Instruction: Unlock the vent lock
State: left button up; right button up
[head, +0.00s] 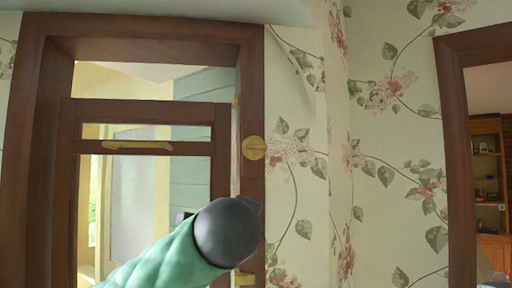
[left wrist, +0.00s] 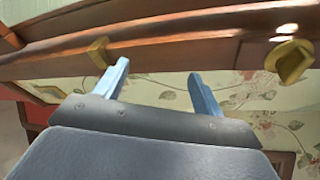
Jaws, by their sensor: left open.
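A round brass knob lock (head: 254,148) sits on the right post of the brown wooden frame. A brass piece that looks like it shows at the right of the left wrist view (left wrist: 290,62). A smaller brass catch (left wrist: 98,54) is on the wood at the left there. My left gripper (left wrist: 160,86) is open, with two blue-grey fingers spread apart and nothing between them. Its fingers reach toward the wooden frame, apart from the brass knob. In the head view my arm covers the lower frame and the gripper itself is hidden. My right gripper is out of view.
A brown window panel (head: 145,105) with a horizontal brass bar (head: 138,146) hangs in the frame. Another brass piece (head: 245,280) is low on the frame. Floral wallpaper (head: 385,150) covers the wall right of it. A doorway at far right shows a wooden shelf (head: 487,170).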

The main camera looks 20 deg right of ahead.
pick_arm(q)
notch_tip(320, 180, up, 9)
jog(key=s+d+m+t+y+p, duration=0.1)
jog(key=s+d+m+p, duration=0.15)
jog(key=m, duration=0.35)
jog(key=m+t+y, duration=0.2)
jog(key=m, duration=0.3)
send_near(257, 145)
jog(key=w, duration=0.2)
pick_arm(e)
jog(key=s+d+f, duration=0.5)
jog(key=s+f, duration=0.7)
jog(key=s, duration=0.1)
pick_arm(q)
jog(key=shift+w+d+p, duration=0.2)
jog(key=shift+w+p, duration=0.75)
jog(key=shift+w, duration=0.35)
jog(key=shift+w+d+p, duration=0.2)
jog(key=shift+w+p, duration=0.75)
jog(key=shift+w, duration=0.3)
jog(key=shift+w+d+p, duration=0.2)
jog(key=shift+w+p, duration=0.75)
jog(key=shift+w, duration=0.35)
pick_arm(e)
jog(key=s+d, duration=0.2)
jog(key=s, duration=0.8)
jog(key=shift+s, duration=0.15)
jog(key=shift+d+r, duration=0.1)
pick_arm(q)
jog(key=c, duration=1)
